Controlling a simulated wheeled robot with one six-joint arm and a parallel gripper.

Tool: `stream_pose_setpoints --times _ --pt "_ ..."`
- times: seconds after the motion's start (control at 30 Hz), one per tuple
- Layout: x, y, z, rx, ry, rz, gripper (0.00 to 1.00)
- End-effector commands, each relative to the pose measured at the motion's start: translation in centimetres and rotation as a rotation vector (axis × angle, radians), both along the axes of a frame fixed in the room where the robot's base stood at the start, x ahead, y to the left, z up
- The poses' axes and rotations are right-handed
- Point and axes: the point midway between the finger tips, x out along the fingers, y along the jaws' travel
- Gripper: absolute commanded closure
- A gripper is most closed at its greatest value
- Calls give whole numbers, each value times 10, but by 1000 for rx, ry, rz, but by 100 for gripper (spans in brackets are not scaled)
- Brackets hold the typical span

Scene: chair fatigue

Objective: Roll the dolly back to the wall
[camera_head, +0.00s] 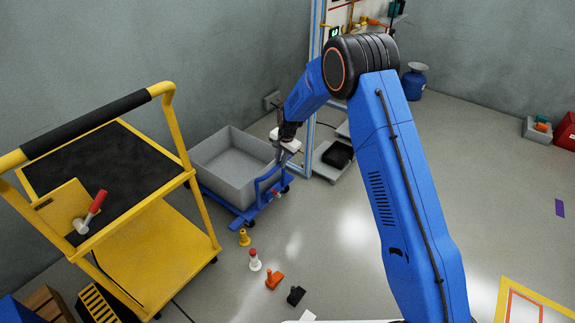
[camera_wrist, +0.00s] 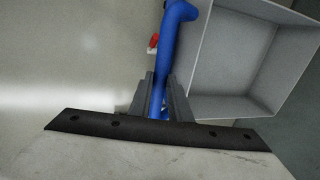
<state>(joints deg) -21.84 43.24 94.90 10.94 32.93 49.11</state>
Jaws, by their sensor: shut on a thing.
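The dolly (camera_head: 240,221) is a low blue frame on small wheels, carrying an open grey bin (camera_head: 226,188). It stands close to the back wall, to the right of the yellow cart. My gripper (camera_head: 283,152) is at the dolly's right end. In the wrist view my gripper (camera_wrist: 160,105) has its two fingers on either side of the dolly's blue handle bar (camera_wrist: 176,50), shut on it. The grey bin also shows in the wrist view (camera_wrist: 240,60), empty where I can see inside. The dolly's far wheels are hidden.
A yellow cart (camera_head: 145,245) with a black top stands at the left. Small pieces, including an orange one (camera_head: 274,278) and a black one (camera_head: 296,295), lie on the floor in front. A blue frame post (camera_head: 312,90) and a scale-like platform (camera_head: 333,162) stand right of the dolly.

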Motion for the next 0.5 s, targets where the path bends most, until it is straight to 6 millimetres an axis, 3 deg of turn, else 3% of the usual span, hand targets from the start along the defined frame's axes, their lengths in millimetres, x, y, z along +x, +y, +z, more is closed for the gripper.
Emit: stream_pose_setpoints --times 0.37,0.4,0.47,0.5 --pt "4 5 1 4 -8 -1 100" --pt "4 5 2 4 -8 -1 81" --pt "4 5 2 5 -9 0 66" --pt "4 5 2 4 -8 0 64"
